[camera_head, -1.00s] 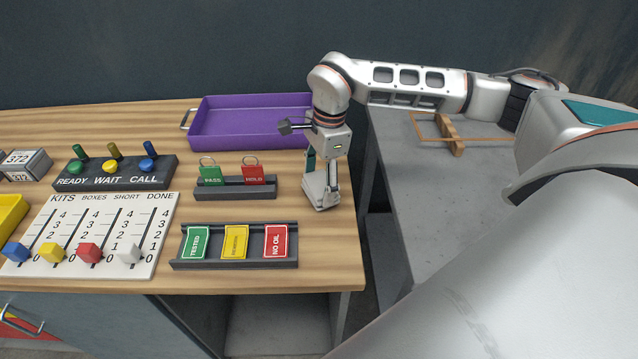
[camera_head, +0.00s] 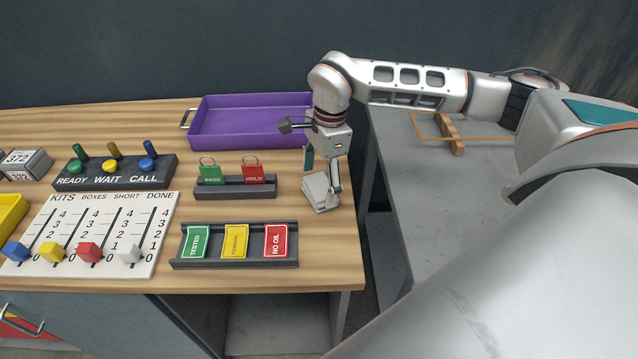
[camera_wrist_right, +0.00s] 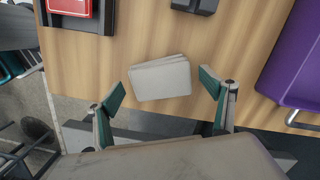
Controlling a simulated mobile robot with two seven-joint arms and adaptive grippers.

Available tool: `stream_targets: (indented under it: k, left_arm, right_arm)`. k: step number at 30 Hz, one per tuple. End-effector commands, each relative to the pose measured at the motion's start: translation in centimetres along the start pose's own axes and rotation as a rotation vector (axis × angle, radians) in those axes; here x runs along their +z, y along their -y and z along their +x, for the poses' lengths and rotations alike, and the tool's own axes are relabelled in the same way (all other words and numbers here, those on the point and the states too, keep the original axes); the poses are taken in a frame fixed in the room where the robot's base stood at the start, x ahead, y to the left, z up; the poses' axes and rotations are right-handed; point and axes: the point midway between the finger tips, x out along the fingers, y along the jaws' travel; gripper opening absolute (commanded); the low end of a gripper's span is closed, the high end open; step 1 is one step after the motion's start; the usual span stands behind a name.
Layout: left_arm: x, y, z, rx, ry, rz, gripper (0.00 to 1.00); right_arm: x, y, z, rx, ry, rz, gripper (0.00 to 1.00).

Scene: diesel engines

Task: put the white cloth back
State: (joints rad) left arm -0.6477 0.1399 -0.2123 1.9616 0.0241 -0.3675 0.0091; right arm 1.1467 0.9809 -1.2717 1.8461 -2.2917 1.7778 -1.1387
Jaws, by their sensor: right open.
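The white cloth (camera_head: 317,191) is a small folded stack on the wooden bench near its right edge, right of the tag holders. It also shows in the right wrist view (camera_wrist_right: 160,78), lying between and just beyond the fingertips. My right gripper (camera_head: 322,176) points down over the cloth. In the wrist view its two green-padded fingers (camera_wrist_right: 163,88) are spread wide, one on each side of the cloth, with gaps, and nothing is held. My left gripper is not in view.
A purple tray (camera_head: 250,140) stands behind the cloth. The PASS/HOLD tag holder (camera_head: 235,190) and the TESTED/NO OIL rack (camera_head: 235,262) are to its left. A slider board (camera_head: 100,215) and lever block (camera_head: 115,175) are further left. A grey table (camera_head: 440,200) stands right of the bench, across a gap.

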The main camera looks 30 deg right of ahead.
Motion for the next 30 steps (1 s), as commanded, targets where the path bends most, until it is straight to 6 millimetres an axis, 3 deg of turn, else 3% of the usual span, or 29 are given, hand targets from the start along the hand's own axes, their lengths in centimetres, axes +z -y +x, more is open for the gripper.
stream_targets:
  k: [15,21,30]
  left_arm:
    - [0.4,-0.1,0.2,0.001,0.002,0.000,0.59]
    - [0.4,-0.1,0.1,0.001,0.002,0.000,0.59]
    - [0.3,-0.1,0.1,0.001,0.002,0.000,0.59]
  right_arm:
    - [0.0,0.1,-9.6,-0.003,0.001,0.000,0.82]
    - [0.0,0.0,-11.0,-0.001,0.000,0.001,0.82]
    - [0.0,0.0,-11.1,0.001,0.000,0.001,0.82]
